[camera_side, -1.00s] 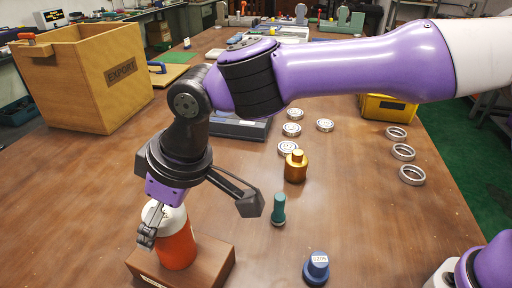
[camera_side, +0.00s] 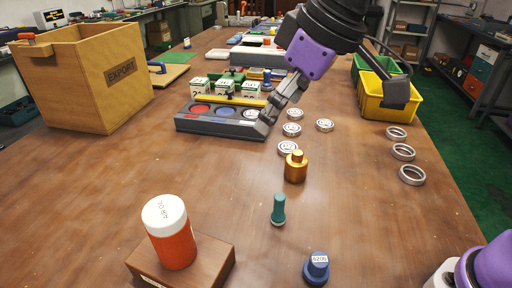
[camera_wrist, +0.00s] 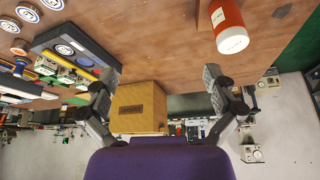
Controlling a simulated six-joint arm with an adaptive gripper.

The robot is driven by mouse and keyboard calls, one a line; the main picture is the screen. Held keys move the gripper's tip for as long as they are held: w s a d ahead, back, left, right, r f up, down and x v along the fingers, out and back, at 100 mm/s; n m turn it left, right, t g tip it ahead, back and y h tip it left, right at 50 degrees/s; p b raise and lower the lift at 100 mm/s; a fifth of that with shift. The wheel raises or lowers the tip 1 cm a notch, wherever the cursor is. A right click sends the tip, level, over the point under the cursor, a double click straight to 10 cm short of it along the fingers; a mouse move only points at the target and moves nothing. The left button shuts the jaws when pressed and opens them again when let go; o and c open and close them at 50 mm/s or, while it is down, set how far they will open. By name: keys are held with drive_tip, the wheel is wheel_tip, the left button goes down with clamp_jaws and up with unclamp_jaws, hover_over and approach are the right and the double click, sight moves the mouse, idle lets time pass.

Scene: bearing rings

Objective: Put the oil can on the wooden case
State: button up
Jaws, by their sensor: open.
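The oil can (camera_side: 175,246), an orange-red cylinder with a white lid, stands upright on the brown wooden case (camera_side: 214,264) at the front left in the side view. In the wrist view the can (camera_wrist: 228,18) shows at the top, right of centre. My gripper (camera_side: 272,108) is well away from it, beyond the gold weight and by the grey tray. In the wrist view my gripper (camera_wrist: 158,76) has its two fingers wide apart with nothing between them. The case is mostly cut off in the wrist view.
A gold weight (camera_side: 296,167), a green peg (camera_side: 278,210) and a blue piece (camera_side: 316,268) stand mid-table. Several bearing rings (camera_side: 403,152) lie at right. A grey tray (camera_side: 190,124), a large EXPORT box (camera_side: 75,85) and a yellow bin (camera_side: 375,105) stand further back.

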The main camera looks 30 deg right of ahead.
drive_tip(key=s+d+f+m+h, duration=0.1)
drive_tip(key=s+d+f+m, duration=0.2)
drive_tip(key=d, duration=0.5)
drive_tip(key=s+d+f+m+t+h, duration=0.1)
drive_tip(key=s+d+f, duration=0.3)
drive_tip(key=d, duration=0.5)
drive_tip(key=shift+s+d+f+m, duration=0.15)
drive_tip(key=shift+s+m, duration=0.75)
drive_tip(key=shift+s, duration=0.35)
